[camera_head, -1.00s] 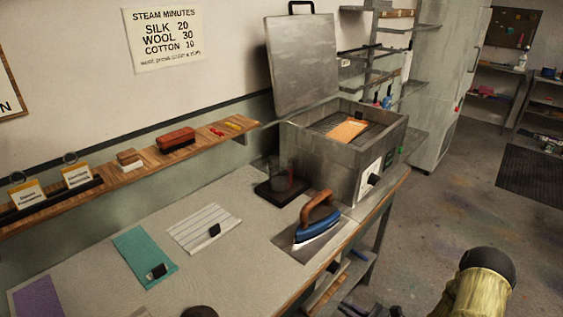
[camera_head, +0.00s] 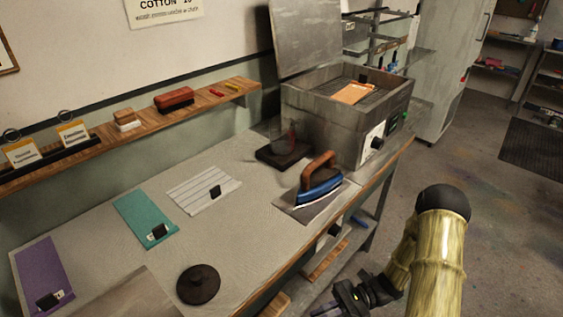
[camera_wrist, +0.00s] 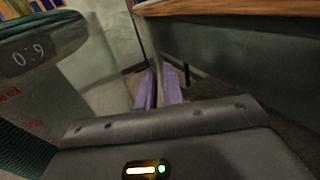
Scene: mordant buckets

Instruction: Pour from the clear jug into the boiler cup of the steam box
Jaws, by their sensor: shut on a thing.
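The grey steam box (camera_head: 337,128) stands at the far right end of the table with its lid raised and an orange cloth (camera_head: 354,93) on its rack. A clear glass vessel (camera_head: 284,143) stands on a dark base beside it; I cannot tell if this is the boiler cup. My gripper (camera_head: 328,312) is low in front of the table, cut by the bottom edge. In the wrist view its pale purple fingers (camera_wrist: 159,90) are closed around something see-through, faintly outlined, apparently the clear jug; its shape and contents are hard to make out.
A blue iron (camera_head: 319,186) rests on a plate near the table's front edge. A dark round disc (camera_head: 198,284), a teal cloth (camera_head: 145,218), a striped cloth (camera_head: 204,190) and a purple cloth (camera_head: 43,275) lie on the table. A wooden shelf (camera_head: 150,122) runs along the wall.

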